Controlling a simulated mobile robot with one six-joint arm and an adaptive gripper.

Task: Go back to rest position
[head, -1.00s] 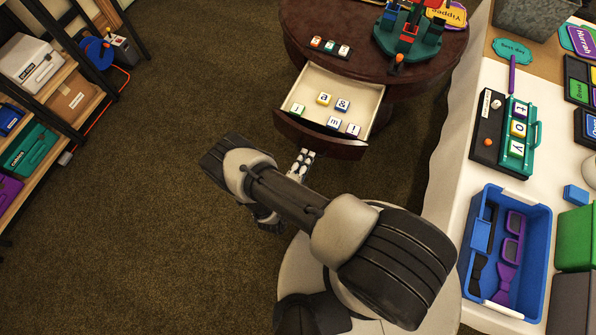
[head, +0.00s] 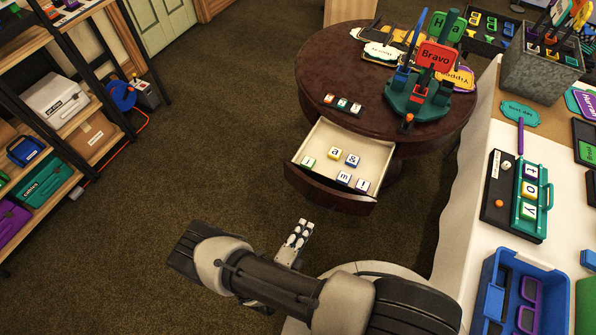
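My gripper (head: 299,234) is in front of the round dark table's open drawer (head: 330,193), apart from it, over the brown carpet. Its pale fingers look close together; I cannot tell whether they are open or shut, and no object shows in them. My arm reaches in from the lower right, bent at the elbow. In the drawer lie several letter tiles, among them a green-edged one (head: 308,162), an "a" tile (head: 335,153), an "&" tile (head: 352,160) and an "m" tile (head: 344,177).
The round table (head: 340,60) carries a small tile strip (head: 342,104) and a green sign stand (head: 415,95). At right, a white counter (head: 480,225) holds a tile case (head: 518,195) and a blue bin (head: 508,262). Shelves (head: 60,150) stand at left. The carpet between is clear.

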